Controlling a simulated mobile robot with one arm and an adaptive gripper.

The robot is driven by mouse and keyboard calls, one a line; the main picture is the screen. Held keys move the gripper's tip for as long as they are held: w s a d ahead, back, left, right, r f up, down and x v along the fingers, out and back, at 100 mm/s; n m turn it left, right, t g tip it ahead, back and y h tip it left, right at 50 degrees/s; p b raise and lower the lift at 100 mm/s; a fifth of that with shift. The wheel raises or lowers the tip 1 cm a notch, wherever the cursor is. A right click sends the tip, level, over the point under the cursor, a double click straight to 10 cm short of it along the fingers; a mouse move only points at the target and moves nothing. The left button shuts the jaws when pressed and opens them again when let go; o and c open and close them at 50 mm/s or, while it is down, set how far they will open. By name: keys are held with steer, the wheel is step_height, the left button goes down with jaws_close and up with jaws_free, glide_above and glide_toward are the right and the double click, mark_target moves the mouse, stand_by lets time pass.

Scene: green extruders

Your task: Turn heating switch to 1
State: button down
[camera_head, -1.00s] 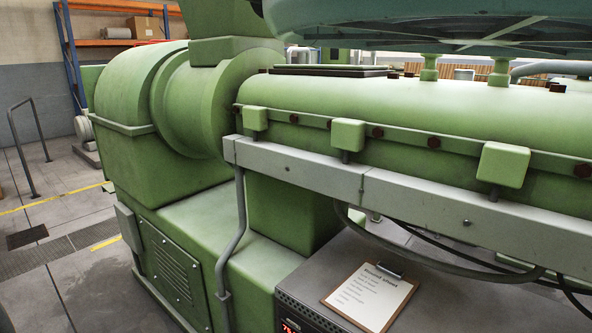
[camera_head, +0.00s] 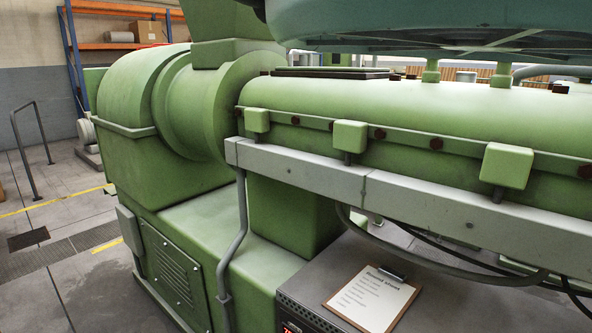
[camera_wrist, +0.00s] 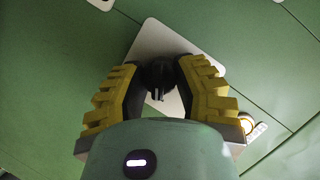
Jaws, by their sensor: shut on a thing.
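The heating switch (camera_wrist: 158,76) is a dark round knob on a pale square plate (camera_wrist: 155,36) fixed to a green panel, seen in the wrist view. My gripper (camera_wrist: 160,80) has its two yellow ribbed fingers closed on either side of the knob and is shut on it. The switch's markings cannot be made out, so its position cannot be told. Neither the switch nor my gripper shows in the head view.
In the wrist view a lit round fitting (camera_wrist: 246,124) with a pale label sits at the right of the green panel. The head view shows a large green extruder (camera_head: 400,110), a grey cabinet with a clipboard (camera_head: 372,298) on it, and a shelf rack (camera_head: 120,42) at the back left.

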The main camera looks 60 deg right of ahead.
stand_by(0.3)
steer(key=c, duration=0.6)
jaws_free()
steer(key=v, duration=1.2)
